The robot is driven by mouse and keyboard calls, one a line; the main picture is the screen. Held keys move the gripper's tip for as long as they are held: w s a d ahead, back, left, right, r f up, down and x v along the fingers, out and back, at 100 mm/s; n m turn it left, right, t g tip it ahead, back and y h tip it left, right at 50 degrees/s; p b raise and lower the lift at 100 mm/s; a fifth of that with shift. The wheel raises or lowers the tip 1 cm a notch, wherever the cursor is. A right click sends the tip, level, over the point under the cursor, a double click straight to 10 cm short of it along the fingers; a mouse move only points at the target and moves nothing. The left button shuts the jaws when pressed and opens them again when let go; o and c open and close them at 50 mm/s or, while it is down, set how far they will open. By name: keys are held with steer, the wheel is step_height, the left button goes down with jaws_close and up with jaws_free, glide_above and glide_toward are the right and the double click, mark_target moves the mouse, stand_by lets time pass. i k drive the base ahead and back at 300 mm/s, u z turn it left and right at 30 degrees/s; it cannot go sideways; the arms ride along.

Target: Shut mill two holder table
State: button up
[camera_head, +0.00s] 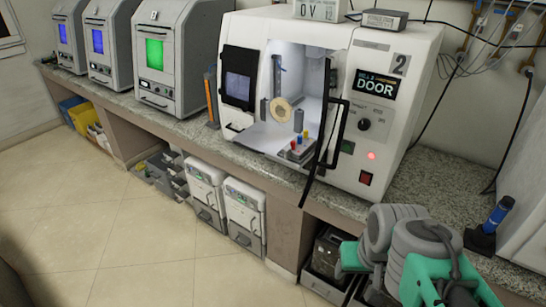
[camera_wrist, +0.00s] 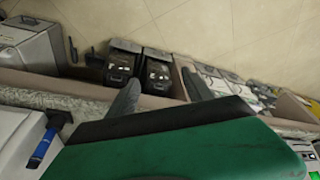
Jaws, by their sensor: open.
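Mill two (camera_head: 405,120) is the large white machine on the counter in the head view, marked "2", with a screen reading "DOOR". Its front is open and the lit chamber (camera_head: 310,60) shows. A beige disc (camera_head: 281,110) stands upright inside. A small grey table (camera_head: 297,150) with red, yellow and blue knobs sits at the chamber's front opening; I cannot tell how far out it is. A black-framed door with a handle (camera_head: 338,133) stands at the opening's right. My gripper (camera_wrist: 161,86) is open and empty in the wrist view, over the counter-edge area, apart from the mill.
A blue and black tool (camera_head: 497,214) stands on the counter right of the mill. Several smaller grey machines (camera_head: 160,60) stand at the left. White units (camera_head: 245,213) sit under the counter. The tiled floor (camera_head: 120,220) is clear. My arm fills the lower right.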

mark_target(267, 138)
steer(key=u, duration=1.75)
steer(key=i, duration=2.25)
steer(key=z, duration=1.65)
